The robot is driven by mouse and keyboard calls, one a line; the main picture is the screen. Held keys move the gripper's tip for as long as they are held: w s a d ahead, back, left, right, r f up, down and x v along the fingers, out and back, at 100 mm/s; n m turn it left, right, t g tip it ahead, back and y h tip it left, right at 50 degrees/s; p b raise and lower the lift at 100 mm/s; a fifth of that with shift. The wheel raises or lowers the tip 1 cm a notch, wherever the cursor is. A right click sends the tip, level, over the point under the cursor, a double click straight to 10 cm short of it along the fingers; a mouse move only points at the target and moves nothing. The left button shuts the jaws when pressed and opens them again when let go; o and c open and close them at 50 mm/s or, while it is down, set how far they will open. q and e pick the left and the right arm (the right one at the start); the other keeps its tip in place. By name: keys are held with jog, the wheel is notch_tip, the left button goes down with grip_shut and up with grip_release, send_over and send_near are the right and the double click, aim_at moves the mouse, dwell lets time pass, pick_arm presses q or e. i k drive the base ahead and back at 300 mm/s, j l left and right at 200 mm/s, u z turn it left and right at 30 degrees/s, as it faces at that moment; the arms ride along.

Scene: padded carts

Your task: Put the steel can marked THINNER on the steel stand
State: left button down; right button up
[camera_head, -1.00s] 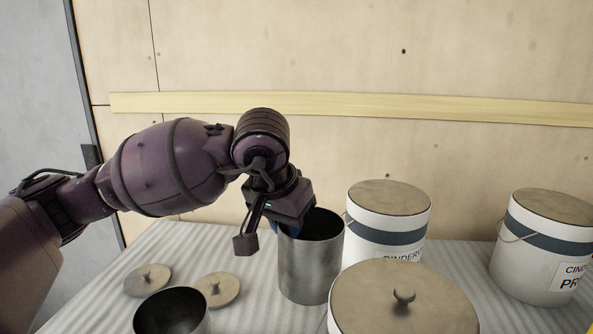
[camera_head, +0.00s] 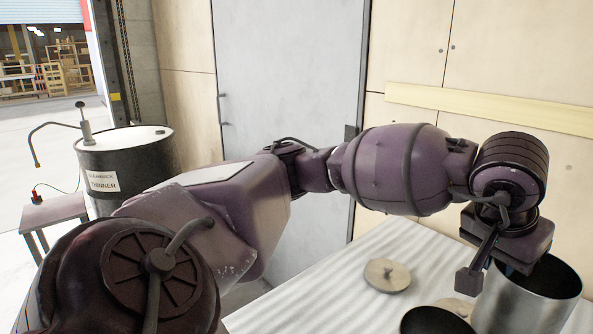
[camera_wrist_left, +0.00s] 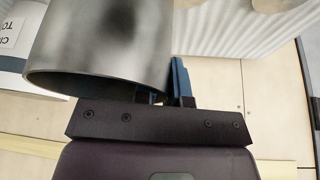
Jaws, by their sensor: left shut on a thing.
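A bare steel can (camera_head: 528,300) stands at the right edge of the head view, open at the top. My left gripper (camera_head: 508,262) is at its near-left rim and shut on its wall. In the left wrist view the can (camera_wrist_left: 100,45) fills the upper left, beside the blue fingers (camera_wrist_left: 180,82). No THINNER mark shows on its visible side. I cannot tell whether it is clear of the table. A low stand (camera_head: 55,210) with a grey-brown top is at the far left. My right gripper is not in view.
A black drum (camera_head: 128,175) labelled THINNER, with a pump on top, stands beside the low stand. A second dark open can (camera_head: 437,321) and a round lid (camera_head: 388,275) are on the white ribbed table (camera_head: 330,295). A grey door (camera_head: 290,90) is behind my arm.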

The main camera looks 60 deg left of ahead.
aim_at(54, 209)
jog(key=k+j, duration=0.1)
jog(key=j, duration=0.6)
jog(key=k+j+u, duration=0.1)
jog(key=j, duration=0.6)
jog(key=k+j, duration=0.1)
jog(key=j, duration=0.6)
jog(key=u, duration=0.05)
